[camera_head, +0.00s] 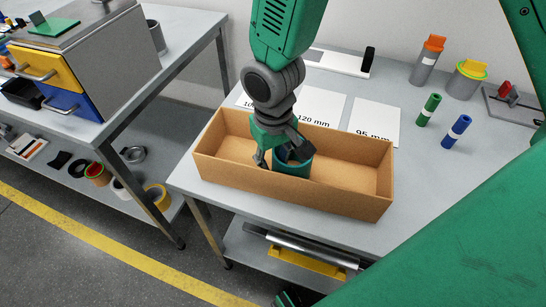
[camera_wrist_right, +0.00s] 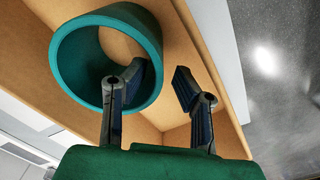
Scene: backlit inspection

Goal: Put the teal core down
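The teal core (camera_head: 293,166) is a short hollow cylinder inside the cardboard box (camera_head: 345,199), near the box's middle. My right gripper (camera_head: 278,156) comes down from above into the box at the core. In the right wrist view, the core (camera_wrist_right: 70,57) shows its round opening. My right gripper (camera_wrist_right: 160,85) is open there, with one finger inside the core's opening and the other outside its wall. A gap shows between the outer finger and the wall. The core's underside is hidden. My left gripper cannot be made out.
White size cards, one reading 120 mm (camera_head: 321,106) and one 95 mm (camera_head: 376,122), lie behind the box. Green (camera_head: 428,109) and blue (camera_head: 456,132) cylinders stand at right, with capped grey canisters behind. The right part of the box floor is clear.

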